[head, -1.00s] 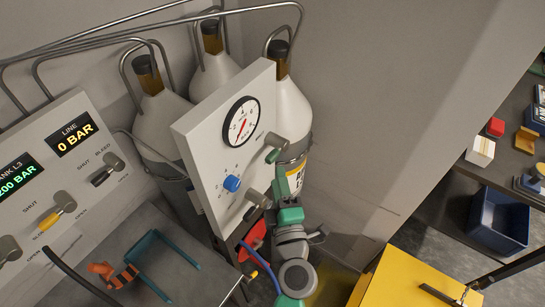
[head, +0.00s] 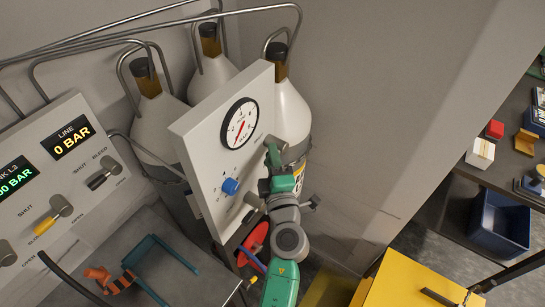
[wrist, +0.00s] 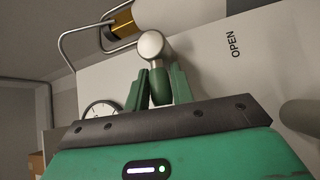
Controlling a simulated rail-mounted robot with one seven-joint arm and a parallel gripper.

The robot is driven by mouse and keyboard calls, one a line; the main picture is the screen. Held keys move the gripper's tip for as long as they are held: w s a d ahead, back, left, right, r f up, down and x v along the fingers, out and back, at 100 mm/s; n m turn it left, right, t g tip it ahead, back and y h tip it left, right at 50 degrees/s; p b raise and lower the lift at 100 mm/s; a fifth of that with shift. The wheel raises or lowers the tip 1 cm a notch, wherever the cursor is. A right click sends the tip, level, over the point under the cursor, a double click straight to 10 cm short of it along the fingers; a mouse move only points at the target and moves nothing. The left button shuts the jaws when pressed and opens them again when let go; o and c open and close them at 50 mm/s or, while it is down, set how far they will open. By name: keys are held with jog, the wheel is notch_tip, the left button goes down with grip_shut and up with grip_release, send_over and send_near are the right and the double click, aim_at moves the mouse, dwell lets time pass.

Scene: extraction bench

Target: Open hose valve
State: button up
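The hose valve (head: 274,147) is a grey round knob with a dark green lever handle on the right side of the pale panel (head: 205,140). Its handle (wrist: 161,90) hangs below the metal knob (wrist: 153,46) in the wrist view. My gripper (head: 272,168) is at the handle, with its green fingers (wrist: 161,86) on both sides of it and close against it. The fingers look shut on the handle. The word OPEN is printed on the panel to the right of the knob in the wrist view. The head view partly hides the fingertips behind my wrist.
A pressure gauge (head: 240,122) and a blue knob (head: 230,186) are on the same panel. Gas cylinders (head: 290,110) with bent pipes stand close behind.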

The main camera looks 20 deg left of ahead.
jog(key=c, duration=0.4)
jog(key=f+b, duration=0.1)
jog(key=b, duration=0.3)
jog(key=shift+f+n+t+y+b, duration=0.25)
jog(key=shift+n+t+y+b, duration=0.05)
jog(key=shift+n+t, duration=0.1)
jog(key=shift+w+d+f+n+g+y+b, duration=0.15)
jog(key=shift+w+f+n+g+y+b, duration=0.45)
jog(key=shift+n+g+y+b, duration=3.5)
jog(key=shift+w+d+f+n+g+y+b, duration=0.2)
jog(key=shift+w+n+g+y+b, duration=0.8)
jog(key=shift+n+b, duration=5.75)
jog(key=shift+w+d+f+n+g+y+b, duration=0.1)
jog(key=shift+w+f+n+g+y+b, duration=0.4)
jog(key=shift+n+g+y+b, duration=4.7)
jog(key=t+h+b, duration=0.1)
jog(key=h, duration=0.1)
jog(key=m+t+h+b, duration=0.1)
jog(key=t+h+b, duration=0.1)
jog(key=shift+m+h, duration=0.25)
jog(key=shift+h, duration=0.15)
